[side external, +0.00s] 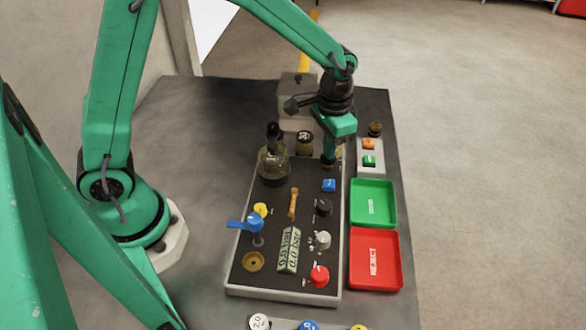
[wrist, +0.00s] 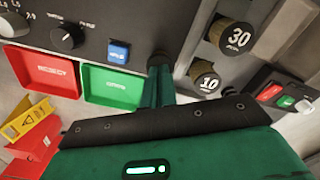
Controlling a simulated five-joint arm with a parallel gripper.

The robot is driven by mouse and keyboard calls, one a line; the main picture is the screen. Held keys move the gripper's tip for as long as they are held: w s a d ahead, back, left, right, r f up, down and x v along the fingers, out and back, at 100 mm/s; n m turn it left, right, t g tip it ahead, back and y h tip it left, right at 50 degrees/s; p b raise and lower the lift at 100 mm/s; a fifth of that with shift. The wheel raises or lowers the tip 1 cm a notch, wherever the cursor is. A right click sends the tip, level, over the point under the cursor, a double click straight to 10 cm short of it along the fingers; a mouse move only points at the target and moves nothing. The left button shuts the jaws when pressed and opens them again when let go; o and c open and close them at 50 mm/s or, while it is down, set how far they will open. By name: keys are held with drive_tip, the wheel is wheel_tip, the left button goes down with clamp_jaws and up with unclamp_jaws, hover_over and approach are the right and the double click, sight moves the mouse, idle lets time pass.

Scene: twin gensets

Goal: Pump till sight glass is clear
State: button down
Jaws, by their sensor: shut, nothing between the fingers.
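My gripper (side external: 328,160) is shut and empty, pointing down over the far right part of the dark control panel (side external: 268,222). Its shut fingers show in the wrist view (wrist: 160,70), with the dark tips at or just above the panel; I cannot tell whether they touch it. A glass bulb with a black top (side external: 273,162), perhaps the sight glass, stands at the panel's far left; its contents are unclear. A blue square button (side external: 329,185) lies just nearer than the gripper and also shows in the wrist view (wrist: 118,50). No pump is clearly identifiable.
A blue lever (side external: 246,223), black knob (side external: 323,208), grey knob (side external: 322,240) and red knob (side external: 319,275) stand up from the panel. Green (side external: 391,221) and red (side external: 399,280) trays lie to the right. Round pieces marked 30 (wrist: 236,37) and 10 (wrist: 207,82) stand near the fingers.

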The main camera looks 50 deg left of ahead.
drive_tip(key=shift+r, duration=1.55)
drive_tip(key=shift+f, duration=1.5)
drive_tip(key=shift+r, duration=1.5)
drive_tip(key=shift+f, duration=1.5)
drive_tip(key=shift+r, duration=2.9)
